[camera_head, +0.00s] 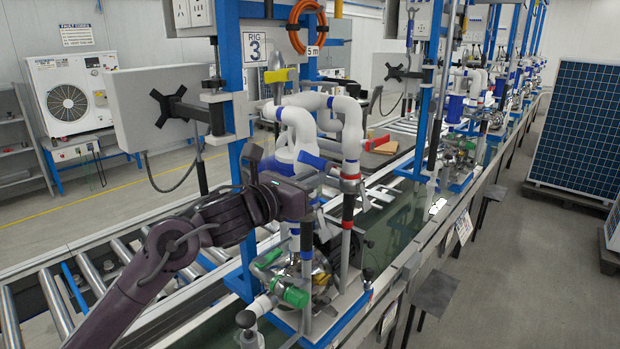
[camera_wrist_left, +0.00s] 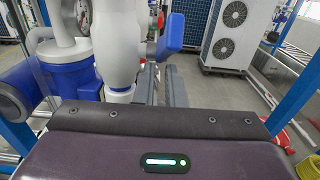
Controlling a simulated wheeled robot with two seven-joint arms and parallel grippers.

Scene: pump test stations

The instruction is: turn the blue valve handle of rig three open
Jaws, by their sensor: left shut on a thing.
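Rig three carries a sign with a 3 (camera_head: 255,46) on its blue frame. In the left wrist view the blue handle (camera_wrist_left: 170,35) shows just beyond the grey fingers (camera_wrist_left: 161,82), beside a white pipe. The exact contact is hard to see. My right gripper is not in view.
Green-handled fittings (camera_head: 290,294) are low on the rig. The floor (camera_head: 510,270) at right is mostly clear.

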